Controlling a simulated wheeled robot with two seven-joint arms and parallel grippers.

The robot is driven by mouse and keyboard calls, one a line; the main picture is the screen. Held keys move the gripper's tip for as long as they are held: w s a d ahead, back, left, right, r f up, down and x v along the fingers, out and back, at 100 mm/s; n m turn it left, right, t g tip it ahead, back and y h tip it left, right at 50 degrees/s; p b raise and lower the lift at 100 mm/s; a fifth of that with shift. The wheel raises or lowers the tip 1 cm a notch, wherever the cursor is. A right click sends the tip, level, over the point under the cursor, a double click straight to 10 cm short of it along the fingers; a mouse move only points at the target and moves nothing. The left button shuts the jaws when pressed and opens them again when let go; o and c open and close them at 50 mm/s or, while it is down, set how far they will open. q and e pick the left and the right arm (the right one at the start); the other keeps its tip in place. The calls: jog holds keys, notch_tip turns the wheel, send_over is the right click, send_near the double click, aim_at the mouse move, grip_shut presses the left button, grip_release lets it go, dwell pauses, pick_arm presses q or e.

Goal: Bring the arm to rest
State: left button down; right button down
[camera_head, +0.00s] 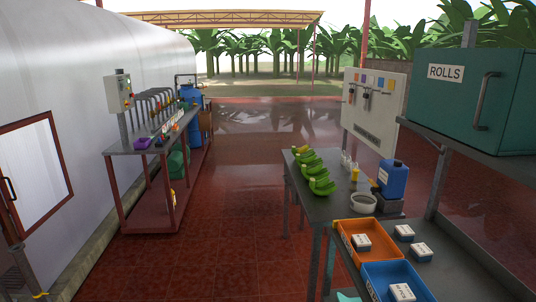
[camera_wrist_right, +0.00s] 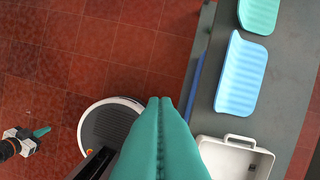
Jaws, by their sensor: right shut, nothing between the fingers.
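My right gripper (camera_wrist_right: 160,103) fills the lower middle of the right wrist view. Its two teal fingers are pressed together along their length, with nothing between them. It is over the red floor, left of a grey bench (camera_wrist_right: 208,75), and appears apart from it. A small teal tip on a black and white wrist at the left edge of that view appears to be my left gripper (camera_wrist_right: 41,132); its jaws are too small to read. In the head view, a teal bit at the bottom edge may be a fingertip, but I cannot tell.
The bench holds a light blue tray (camera_wrist_right: 241,75), a teal tray (camera_wrist_right: 257,14) and a white case (camera_wrist_right: 235,155). In the head view, green banana bunches (camera_head: 312,172), an orange tray (camera_head: 340,238) and a blue tray (camera_head: 375,282) stand right. The middle aisle floor (camera_head: 235,225) is clear.

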jog(key=s+d+r+m+t, duration=0.1)
jog(key=s+r, duration=0.1)
jog(key=s, duration=0.5)
jog(key=s+d+r+m+t, duration=0.1)
jog(key=s+r, duration=0.1)
jog(key=s, duration=0.6)
notch_tip(320, 180, down, 26)
jog(key=g+b, duration=0.2)
jog(key=s+d+f+g+h+b, duration=0.1)
jog(key=s+d+f+b, duration=0.1)
jog(key=s+f, duration=1.5)
notch_tip(320, 180, down, 2)
jog(key=shift+s+d+f+n, duration=0.2)
jog(key=shift+s+d+n, duration=0.1)
jog(key=shift+d, duration=0.15)
